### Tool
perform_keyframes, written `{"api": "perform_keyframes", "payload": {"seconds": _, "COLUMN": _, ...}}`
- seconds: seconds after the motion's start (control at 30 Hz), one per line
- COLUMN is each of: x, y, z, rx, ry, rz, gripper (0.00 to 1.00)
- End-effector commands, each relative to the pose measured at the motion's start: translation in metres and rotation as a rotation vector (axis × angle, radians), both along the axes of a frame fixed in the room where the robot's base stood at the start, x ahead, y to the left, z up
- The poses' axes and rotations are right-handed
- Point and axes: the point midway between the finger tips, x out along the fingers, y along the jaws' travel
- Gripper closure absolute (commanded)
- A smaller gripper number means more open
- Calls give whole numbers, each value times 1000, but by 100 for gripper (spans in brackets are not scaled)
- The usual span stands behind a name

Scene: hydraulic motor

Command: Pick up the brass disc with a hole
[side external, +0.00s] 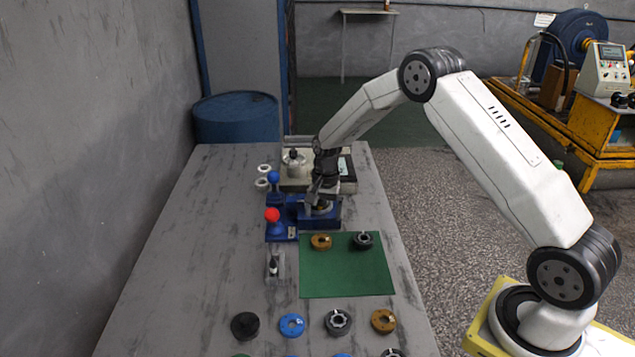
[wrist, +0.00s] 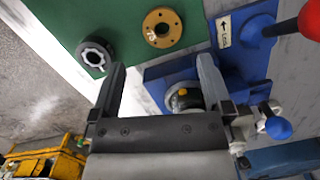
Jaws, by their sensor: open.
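A brass disc with a hole (side external: 320,241) lies on the green mat near its far left corner. It also shows in the wrist view (wrist: 162,28), flat, with a central hole and small holes around it. A second brass disc (side external: 383,321) lies on the table nearer the camera. My gripper (side external: 317,197) is over the blue fixture, beyond the mat. In the wrist view my gripper (wrist: 163,72) has its fingers wide apart, with no part held. A round metal part (wrist: 183,97) in the fixture shows between and below the fingers, partly hidden by my gripper.
A black ring (side external: 362,240) lies beside the brass disc on the green mat (side external: 345,278). The blue fixture (side external: 325,222) has a red-knobbed lever (side external: 272,215) and a blue knob (side external: 273,176). Black, blue and grey rings lie in front. The mat's near part is bare.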

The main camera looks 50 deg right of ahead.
Motion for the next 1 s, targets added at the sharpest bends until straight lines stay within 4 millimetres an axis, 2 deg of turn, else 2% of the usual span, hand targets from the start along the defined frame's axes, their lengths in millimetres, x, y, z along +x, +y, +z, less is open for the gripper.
{"api": "perform_keyframes", "payload": {"seconds": 0.13, "x": 6, "y": -6, "z": -11, "rx": 8, "ry": 19, "rz": -51, "gripper": 0}}
{"api": "perform_keyframes", "payload": {"seconds": 0.43, "x": 7, "y": -7, "z": -15, "rx": 11, "ry": 23, "rz": -62, "gripper": 0}}
{"api": "perform_keyframes", "payload": {"seconds": 0.73, "x": 5, "y": -4, "z": -37, "rx": 10, "ry": 24, "rz": -61, "gripper": 0}}
{"api": "perform_keyframes", "payload": {"seconds": 1.0, "x": 5, "y": -3, "z": -41, "rx": 10, "ry": 22, "rz": -60, "gripper": 0}}
